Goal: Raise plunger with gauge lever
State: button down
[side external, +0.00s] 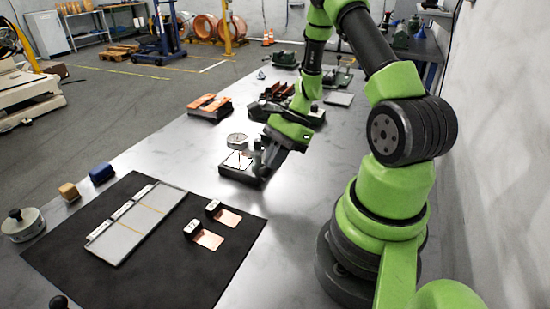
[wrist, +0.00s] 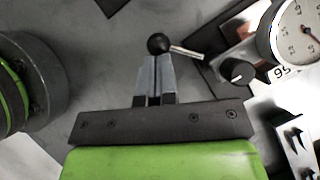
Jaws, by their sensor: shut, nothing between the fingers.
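The dial gauge (side external: 237,140) stands on a small dark base (side external: 238,174) at the middle of the bench. Its white dial (wrist: 299,30) also shows at the right edge of the wrist view. The gauge lever (wrist: 186,51) is a short metal rod with a black ball knob (wrist: 158,44). My gripper (wrist: 155,62) is shut and empty, its fingertips right by the ball in the picture; I cannot tell whether they touch. In the side view my gripper (side external: 263,165) is low, just right of the gauge. I cannot make out the plunger tip.
A black mat (side external: 75,243) in front holds a pale plate (side external: 137,226) and two copper foils (side external: 208,239) with black blocks. A blue block (side external: 101,173), a tan block (side external: 69,191) and a knobbed round weight (side external: 22,226) stand to the left. Fixtures (side external: 285,103) stand behind the gauge.

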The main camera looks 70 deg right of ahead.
jog(key=shift+w+a+m+t, duration=0.15)
jog(key=shift+a+m+t, duration=0.15)
jog(key=shift+m, duration=0.3)
dwell(0.3)
jog(key=shift+w+a+m+t+h, duration=0.2)
jog(key=shift+a+m+t+h, duration=0.15)
jog(key=shift+m, duration=0.4)
jog(key=shift+w+a+m+t+h, duration=0.25)
jog(key=shift+a+m+h, duration=0.1)
jog(key=shift+m, duration=0.4)
jog(key=shift+w+a, duration=0.55)
jog(key=shift+w, duration=0.15)
jog(key=shift+w+a+m+t+h, duration=0.15)
jog(key=shift+w+m+t+h, duration=0.25)
jog(key=shift+m, duration=0.4)
jog(key=shift+w+a, duration=0.1)
jog(key=shift+w, duration=0.35)
jog(key=shift+w+a, duration=0.1)
jog(key=shift+w, duration=0.1)
